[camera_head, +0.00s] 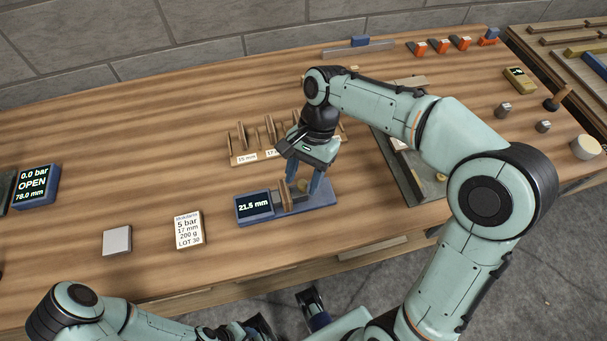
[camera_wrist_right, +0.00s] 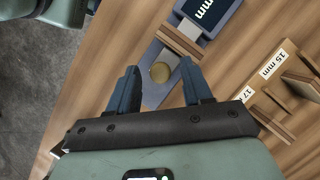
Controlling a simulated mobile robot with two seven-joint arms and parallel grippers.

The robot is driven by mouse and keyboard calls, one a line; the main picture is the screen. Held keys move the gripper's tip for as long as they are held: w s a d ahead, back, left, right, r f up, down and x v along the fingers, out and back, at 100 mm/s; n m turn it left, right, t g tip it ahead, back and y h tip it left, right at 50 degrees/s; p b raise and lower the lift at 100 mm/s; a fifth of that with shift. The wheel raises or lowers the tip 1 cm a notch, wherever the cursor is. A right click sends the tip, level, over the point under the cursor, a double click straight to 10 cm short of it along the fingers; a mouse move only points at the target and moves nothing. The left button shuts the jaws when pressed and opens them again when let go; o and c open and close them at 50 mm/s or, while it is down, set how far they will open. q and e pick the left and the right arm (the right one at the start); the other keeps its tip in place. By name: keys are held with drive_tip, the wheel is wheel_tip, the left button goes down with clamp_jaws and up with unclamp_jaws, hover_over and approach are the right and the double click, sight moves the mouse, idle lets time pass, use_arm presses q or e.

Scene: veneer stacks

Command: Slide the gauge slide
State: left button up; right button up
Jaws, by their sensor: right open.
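The gauge has a blue base (camera_head: 318,214) and a display (camera_head: 253,206) reading 21.5 mm. A thin wooden piece (camera_head: 283,194) stands upright on it beside the display; it also shows in the right wrist view (camera_wrist_right: 181,41). A round brass knob (camera_wrist_right: 160,72) sits on the gauge's slide, on the side of the wood away from the display. My right gripper (camera_head: 304,184) is open above the gauge, pointing down. In the wrist view its fingers (camera_wrist_right: 160,67) lie either side of the knob; contact cannot be told. My left gripper (camera_head: 288,318) is low at the front edge, its jaws unclear.
A wooden rack (camera_head: 243,157) with upright veneer pieces and mm labels stands behind the gauge. A label card (camera_head: 189,230), a grey square (camera_head: 117,240) and a pressure display (camera_head: 35,186) lie left. A grey-edged tray (camera_head: 398,175) is right, partly behind my arm.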

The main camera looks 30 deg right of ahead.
clamp_jaws()
drive_tip(key=shift+s+d+r+p, duration=0.15)
drive_tip(key=shift+d+p, duration=0.15)
drive_tip(key=shift+d, duration=0.4)
drive_tip(key=shift+s+d+f+p, duration=0.1)
drive_tip(key=shift+d+p, duration=0.2)
drive_tip(key=shift+d, duration=0.35)
unclamp_jaws()
drive_tip(key=shift+d, duration=0.1)
drive_tip(key=shift+r, duration=0.25)
drive_tip(key=p+v, duration=0.3)
drive_tip(key=v, duration=1)
